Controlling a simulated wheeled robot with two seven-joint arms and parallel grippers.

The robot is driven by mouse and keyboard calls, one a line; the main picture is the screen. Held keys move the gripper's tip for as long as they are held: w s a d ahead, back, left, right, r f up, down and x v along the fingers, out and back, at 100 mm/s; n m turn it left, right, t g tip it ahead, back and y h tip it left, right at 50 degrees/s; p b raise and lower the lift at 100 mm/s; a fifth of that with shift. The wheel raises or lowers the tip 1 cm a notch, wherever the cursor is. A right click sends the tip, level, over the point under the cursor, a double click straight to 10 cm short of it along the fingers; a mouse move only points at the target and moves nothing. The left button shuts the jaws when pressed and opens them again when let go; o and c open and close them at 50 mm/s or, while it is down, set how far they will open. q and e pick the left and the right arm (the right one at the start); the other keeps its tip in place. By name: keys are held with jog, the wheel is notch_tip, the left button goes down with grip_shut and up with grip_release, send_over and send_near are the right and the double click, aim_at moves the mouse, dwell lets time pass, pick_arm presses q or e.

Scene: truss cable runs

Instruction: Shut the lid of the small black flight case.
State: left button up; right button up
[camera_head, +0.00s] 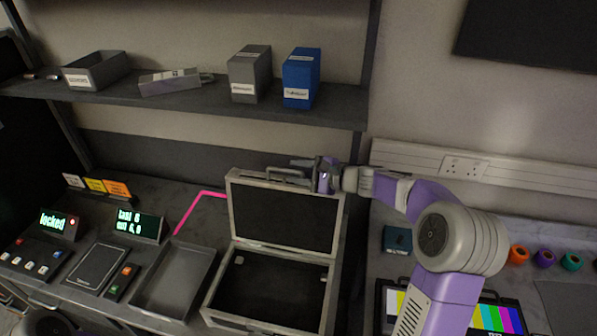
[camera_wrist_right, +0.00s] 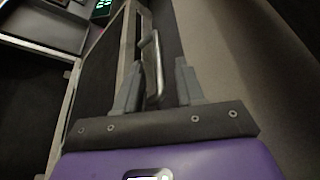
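The small black flight case (camera_head: 207,306) has pale metal edges and stands open on the bench in the head view. Its lid (camera_head: 284,217) stands up at the back, its dark inside facing me. A handle (camera_head: 287,175) is at the lid's top edge. My right gripper (camera_head: 308,168) is at that edge, at its right part. In the right wrist view, its two fingers (camera_wrist_right: 160,68) are apart, with the metal handle (camera_wrist_right: 153,70) between them and the lid (camera_wrist_right: 103,75) to the left. I cannot tell whether they touch it. My left gripper is not in view.
An empty grey tray (camera_head: 158,307) lies left of the case. A shelf (camera_head: 200,101) with boxes runs above the bench. A small dark box (camera_head: 397,240) and a colour-bar screen (camera_head: 497,318) are to the right. The case's inside looks empty.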

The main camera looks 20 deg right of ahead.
grip_shut()
jog(key=shift+f, duration=0.1)
dwell(0.4)
